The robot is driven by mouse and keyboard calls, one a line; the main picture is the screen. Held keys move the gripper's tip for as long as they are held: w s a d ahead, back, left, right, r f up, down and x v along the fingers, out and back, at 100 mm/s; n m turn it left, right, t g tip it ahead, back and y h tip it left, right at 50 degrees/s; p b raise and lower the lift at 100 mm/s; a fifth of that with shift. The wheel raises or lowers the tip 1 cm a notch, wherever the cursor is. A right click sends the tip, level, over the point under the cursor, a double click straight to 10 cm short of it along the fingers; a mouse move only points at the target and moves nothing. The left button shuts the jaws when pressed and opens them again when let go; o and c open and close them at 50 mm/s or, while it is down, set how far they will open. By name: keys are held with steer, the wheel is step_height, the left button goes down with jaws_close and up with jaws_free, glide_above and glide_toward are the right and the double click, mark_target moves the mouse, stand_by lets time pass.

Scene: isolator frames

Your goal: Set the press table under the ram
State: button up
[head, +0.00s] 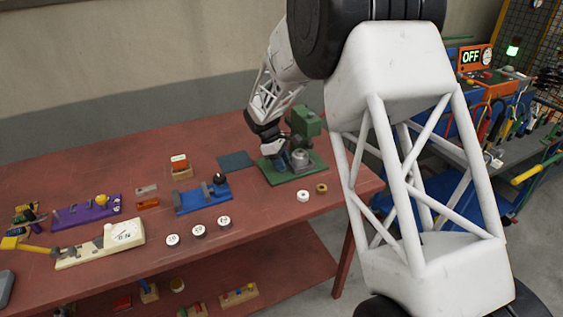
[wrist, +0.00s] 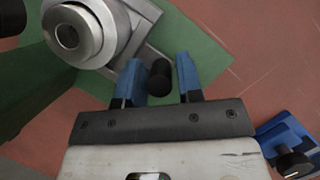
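The green press (head: 307,122) stands on its green base plate near the right end of the red table. Its silver round press table (head: 300,158) sits low on the base; in the wrist view (wrist: 88,32) it shows a central hole and a grey block beside it. A black knob (wrist: 159,76) stands beside that block. My gripper (head: 286,161) is down at the left side of the press table. In the wrist view its blue fingers (wrist: 158,80) are apart, one on each side of the knob, with visible gaps. The ram's alignment over the table cannot be told.
A blue fixture (head: 203,197) with a black knob lies left of the press; its edge shows in the wrist view (wrist: 288,145). A white ring (head: 303,196) and a brass ring (head: 321,188) lie in front. A dark flat pad (head: 236,160) lies behind left.

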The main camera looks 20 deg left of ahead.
mark_target(294, 165)
jaws_close()
steer(key=shift+w+d, duration=1.3)
jaws_free()
steer(key=shift+w+d, duration=0.1)
steer(key=shift+r, duration=0.1)
steer(key=shift+a+r, duration=0.2)
steer(key=v, duration=0.7)
